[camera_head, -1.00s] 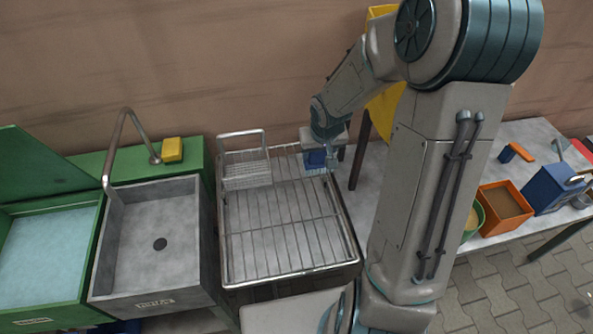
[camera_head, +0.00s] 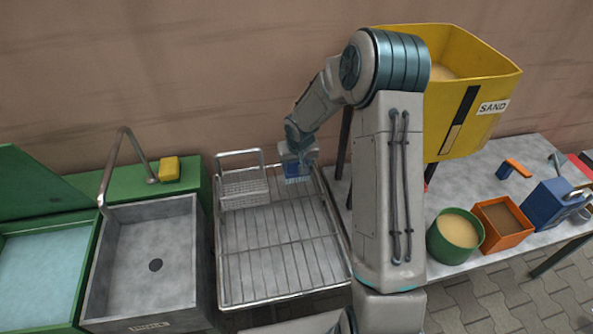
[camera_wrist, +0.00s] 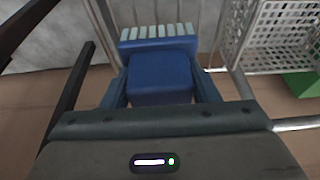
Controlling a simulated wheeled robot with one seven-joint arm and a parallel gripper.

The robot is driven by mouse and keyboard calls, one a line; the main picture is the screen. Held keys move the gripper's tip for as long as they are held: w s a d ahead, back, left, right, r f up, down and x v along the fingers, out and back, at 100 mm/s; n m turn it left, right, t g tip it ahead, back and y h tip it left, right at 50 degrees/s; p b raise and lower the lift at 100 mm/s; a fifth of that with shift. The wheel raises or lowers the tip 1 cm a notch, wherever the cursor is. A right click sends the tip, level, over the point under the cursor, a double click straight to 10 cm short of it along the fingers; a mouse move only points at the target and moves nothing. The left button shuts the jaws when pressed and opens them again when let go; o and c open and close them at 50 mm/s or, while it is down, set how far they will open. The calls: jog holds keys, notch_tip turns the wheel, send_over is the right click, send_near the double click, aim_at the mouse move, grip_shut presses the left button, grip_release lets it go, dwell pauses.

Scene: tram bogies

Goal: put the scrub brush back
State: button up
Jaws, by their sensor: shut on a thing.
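The scrub brush (camera_head: 297,171) is blue, with a row of pale bristles that shows in the wrist view (camera_wrist: 158,75). My gripper (camera_head: 299,158) is shut on the brush's blue block, one finger on each side. It holds the brush over the back right part of the wire drying rack (camera_head: 280,245). I cannot tell whether the brush touches the rack's wires. A white wire basket (camera_head: 243,188) sits at the rack's back left corner, apart from the brush. The basket also shows at the right of the wrist view (camera_wrist: 276,38).
A grey sink (camera_head: 150,265) with a curved tap and a yellow sponge (camera_head: 169,168) stand left of the rack. On the right, a grey table (camera_head: 490,200) bears a yellow sand bin (camera_head: 470,90), a green tub (camera_head: 455,235) and an orange box (camera_head: 502,222). The rack's middle is clear.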

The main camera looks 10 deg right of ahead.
aim_at(296, 172)
jog(key=shift+f, duration=1.9)
jog(key=shift+f, duration=0.1)
jog(key=shift+f, duration=0.15)
jog(key=o, duration=1)
jog(key=shift+c, duration=0.2)
